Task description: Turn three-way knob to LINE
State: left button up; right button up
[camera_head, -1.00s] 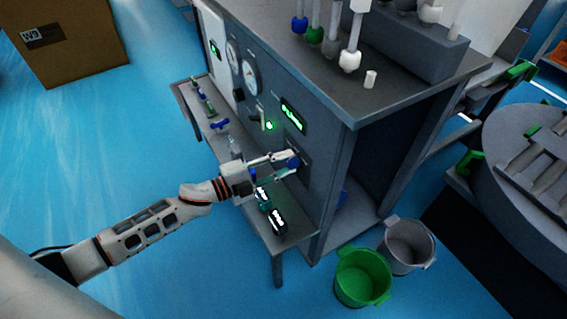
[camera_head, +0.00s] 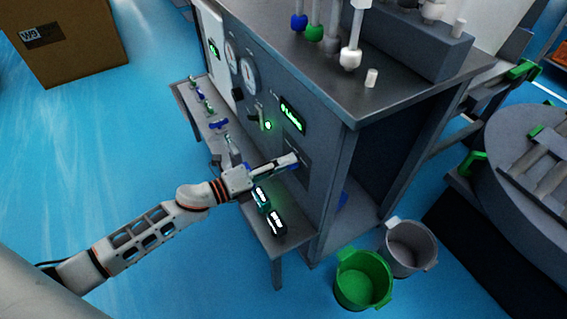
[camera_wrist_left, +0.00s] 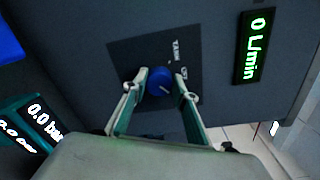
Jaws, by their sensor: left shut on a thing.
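The three-way knob (camera_wrist_left: 161,86) is blue and round with a short white mark, on a dark square plate (camera_wrist_left: 195,45) in the left wrist view. The plate reads TANK, with a smaller label beside it that is hard to read. My left gripper (camera_wrist_left: 161,78) has one finger on each side of the knob and is shut on it. In the head view my left gripper (camera_head: 294,160) reaches the front panel of the grey cabinet and mostly hides the knob. My right gripper is not in view.
A green display (camera_head: 291,114) sits above the knob plate; it reads 0 L/min in the wrist view. Two small meters (camera_head: 276,221) stand on the narrow shelf (camera_head: 268,242) below my arm. A green bucket (camera_head: 363,280) and a grey bucket (camera_head: 411,246) stand on the floor at right.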

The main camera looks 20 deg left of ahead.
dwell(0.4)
pick_arm(q)
jog(key=o, duration=1.1)
jog(key=shift+s+a, duration=0.1)
jog(key=v, duration=1.1)
jog(key=shift+s+a, duration=0.2)
jog(key=shift+s, duration=0.1)
